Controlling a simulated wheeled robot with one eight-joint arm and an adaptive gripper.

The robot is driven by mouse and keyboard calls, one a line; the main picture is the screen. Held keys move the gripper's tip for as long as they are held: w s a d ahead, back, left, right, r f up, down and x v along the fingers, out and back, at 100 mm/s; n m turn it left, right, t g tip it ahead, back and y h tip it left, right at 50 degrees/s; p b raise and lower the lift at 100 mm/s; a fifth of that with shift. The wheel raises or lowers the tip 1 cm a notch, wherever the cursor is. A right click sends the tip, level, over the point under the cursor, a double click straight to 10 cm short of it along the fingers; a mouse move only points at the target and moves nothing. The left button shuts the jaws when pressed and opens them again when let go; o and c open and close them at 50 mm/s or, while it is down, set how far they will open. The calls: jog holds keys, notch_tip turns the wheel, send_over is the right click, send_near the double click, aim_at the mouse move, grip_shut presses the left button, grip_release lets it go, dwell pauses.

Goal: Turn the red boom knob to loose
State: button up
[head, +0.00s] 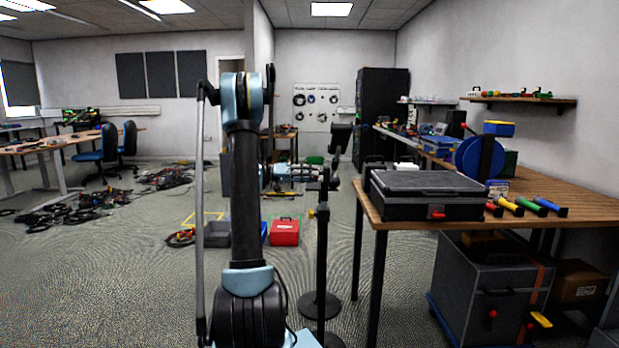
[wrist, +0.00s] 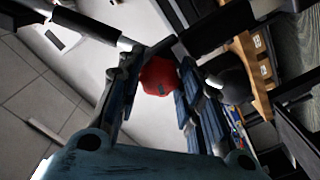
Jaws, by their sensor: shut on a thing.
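The red boom knob (wrist: 158,76) sits between the two fingers of my gripper (wrist: 161,82) in the wrist view. The fingers are closed on either side of the knob, and it has a dark mark on its face. In the head view my gripper (head: 318,175) is at the upper part of a dark stand (head: 322,235), in the middle of the picture. The knob cannot be made out there. Whether it is turned to loose or tight cannot be read.
To the right, a wooden table (head: 590,207) holds a black case (head: 425,195) and several coloured-handled tools. A red box (head: 284,232) stands on the floor behind the stand. Loose cables (head: 75,205) lie on the floor at left. Open carpet lies at front left.

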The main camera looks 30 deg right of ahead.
jog(key=shift+w+n, duration=0.1)
jog(key=shift+n, duration=1.7)
jog(key=o, duration=1.1)
jog(key=v, duration=1.2)
jog(key=shift+a+f, duration=0.1)
